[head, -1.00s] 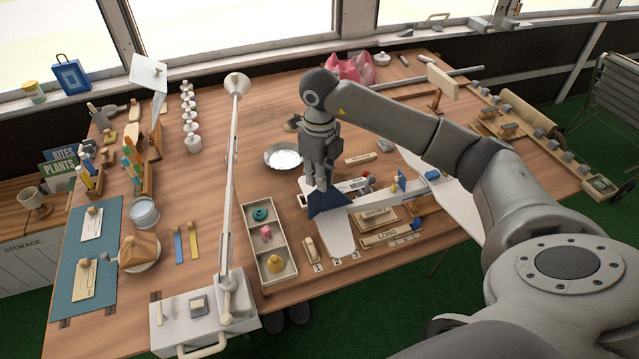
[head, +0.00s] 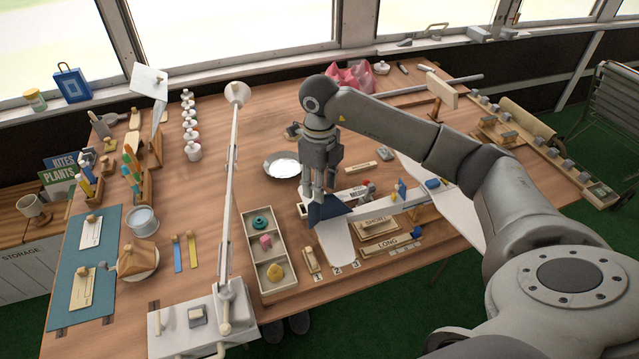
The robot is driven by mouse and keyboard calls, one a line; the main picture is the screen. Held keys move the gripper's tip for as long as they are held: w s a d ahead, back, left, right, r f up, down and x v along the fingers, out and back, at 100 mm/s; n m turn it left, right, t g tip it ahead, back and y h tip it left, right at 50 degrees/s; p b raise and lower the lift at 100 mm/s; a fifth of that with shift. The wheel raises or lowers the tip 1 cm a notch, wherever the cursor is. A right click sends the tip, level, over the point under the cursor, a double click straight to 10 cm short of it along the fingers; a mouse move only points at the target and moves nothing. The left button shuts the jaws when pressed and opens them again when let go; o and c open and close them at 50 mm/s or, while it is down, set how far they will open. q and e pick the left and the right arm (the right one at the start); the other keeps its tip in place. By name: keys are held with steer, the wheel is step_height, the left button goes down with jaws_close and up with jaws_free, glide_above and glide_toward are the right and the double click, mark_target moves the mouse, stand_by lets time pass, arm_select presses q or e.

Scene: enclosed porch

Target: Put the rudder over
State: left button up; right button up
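A model glider (head: 408,194) with pale wings lies across the right part of the table, its tail toward the middle. At the tail is a dark blue rudder (head: 328,209), and a white tail surface (head: 336,243) reaches toward the front edge. My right gripper (head: 318,196) points down with its fingertips at the blue rudder. The fingers partly cover the rudder's upper left part, and I cannot tell whether they grip it or only touch it. My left gripper is not in view.
A compartment tray (head: 252,247) with small coloured parts stands left of the tail. A metal dish (head: 284,164) lies behind it. Labelled wooden blocks (head: 388,247) sit close in front of the glider. A lamp with a white base (head: 190,325) stands at the front left.

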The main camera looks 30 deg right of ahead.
step_height(320, 180, up, 12)
steer(key=shift+f, duration=0.15)
stand_by(0.6)
